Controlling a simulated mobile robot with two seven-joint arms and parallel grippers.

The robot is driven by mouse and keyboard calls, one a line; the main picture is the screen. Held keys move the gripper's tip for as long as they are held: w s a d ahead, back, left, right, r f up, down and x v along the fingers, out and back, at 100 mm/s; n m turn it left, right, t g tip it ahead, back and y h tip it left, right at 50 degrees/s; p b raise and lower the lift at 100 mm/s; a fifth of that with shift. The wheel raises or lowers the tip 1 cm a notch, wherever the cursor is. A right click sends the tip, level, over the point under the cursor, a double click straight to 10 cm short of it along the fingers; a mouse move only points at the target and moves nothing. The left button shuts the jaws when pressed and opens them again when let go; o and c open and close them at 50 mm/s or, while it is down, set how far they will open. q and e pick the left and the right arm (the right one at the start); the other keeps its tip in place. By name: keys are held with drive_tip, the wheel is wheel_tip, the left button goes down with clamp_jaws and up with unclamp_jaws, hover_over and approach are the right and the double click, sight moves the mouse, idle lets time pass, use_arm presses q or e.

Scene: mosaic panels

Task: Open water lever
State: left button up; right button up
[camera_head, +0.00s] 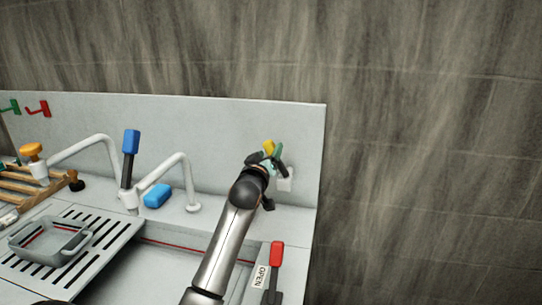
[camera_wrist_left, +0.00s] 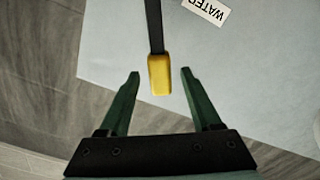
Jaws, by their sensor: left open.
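The water lever has a dark stem and a yellow handle (camera_wrist_left: 159,76), next to a WATER label (camera_wrist_left: 207,10) on a pale panel in the left wrist view. In the head view the yellow handle (camera_head: 268,147) shows near the right end of the backsplash, partly hidden by my gripper. My left gripper (camera_head: 272,158) is open at the lever. In the left wrist view its green fingers (camera_wrist_left: 160,74) stand one on each side of the yellow handle, with a visible gap on both sides. My right gripper is not in view.
A red-tipped lever (camera_head: 276,255) with an OPEN label (camera_head: 261,276) stands at the lower right. A blue-tipped lever (camera_head: 130,142), white faucets (camera_head: 180,165), a blue sponge (camera_head: 157,196) and a grey dish (camera_head: 48,240) on a slotted drainboard are left of my arm.

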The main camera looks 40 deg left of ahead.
sight(270, 151)
use_arm(q)
drive_tip(key=shift+b+x, duration=0.4)
drive_tip(key=shift+x, duration=1.1)
drive_tip(key=shift+c, duration=0.3)
clamp_jaws()
